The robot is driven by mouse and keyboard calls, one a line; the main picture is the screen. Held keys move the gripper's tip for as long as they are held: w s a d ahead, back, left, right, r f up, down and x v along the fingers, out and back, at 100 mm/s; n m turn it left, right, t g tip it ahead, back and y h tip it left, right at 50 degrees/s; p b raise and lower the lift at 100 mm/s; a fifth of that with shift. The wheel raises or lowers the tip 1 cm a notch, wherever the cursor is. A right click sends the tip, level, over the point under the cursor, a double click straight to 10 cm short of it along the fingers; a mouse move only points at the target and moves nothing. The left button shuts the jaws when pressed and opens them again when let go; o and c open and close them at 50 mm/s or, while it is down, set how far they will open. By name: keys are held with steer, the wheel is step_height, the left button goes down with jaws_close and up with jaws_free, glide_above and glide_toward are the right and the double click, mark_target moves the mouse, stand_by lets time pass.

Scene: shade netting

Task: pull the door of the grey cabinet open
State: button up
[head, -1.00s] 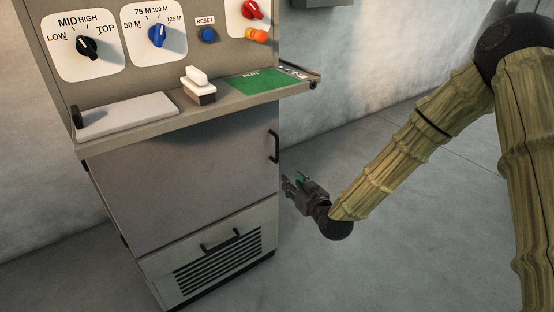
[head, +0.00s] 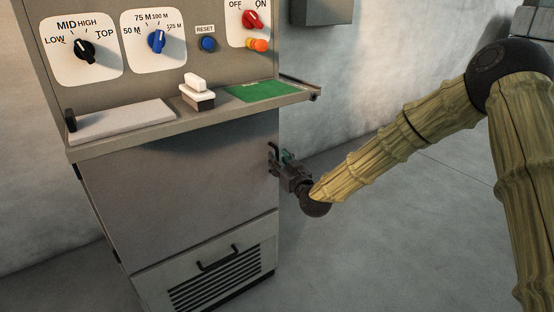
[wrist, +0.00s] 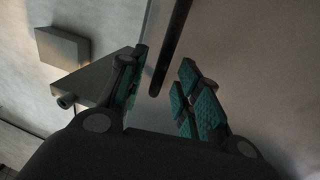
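The grey cabinet's door (head: 180,195) is the large flat panel below the shelf, and it looks closed. Its dark vertical handle is at the door's right edge, largely hidden behind my gripper in the head view. In the wrist view the handle (wrist: 170,48) is a dark bar whose end reaches the gap between my fingertips. My gripper (head: 278,160) is at the door's right edge, by the handle. In the wrist view my gripper (wrist: 160,82) is open, its teal pads apart on either side of the bar; neither pad clearly touches it.
A shelf (head: 140,142) juts out above the door, with a white-topped stamp-like block (head: 198,90) and a green pad (head: 262,91) on it. A vented drawer (head: 215,270) with its own handle is below. Open floor (head: 390,240) lies to the right.

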steer(key=shift+x, duration=1.25)
jaws_close()
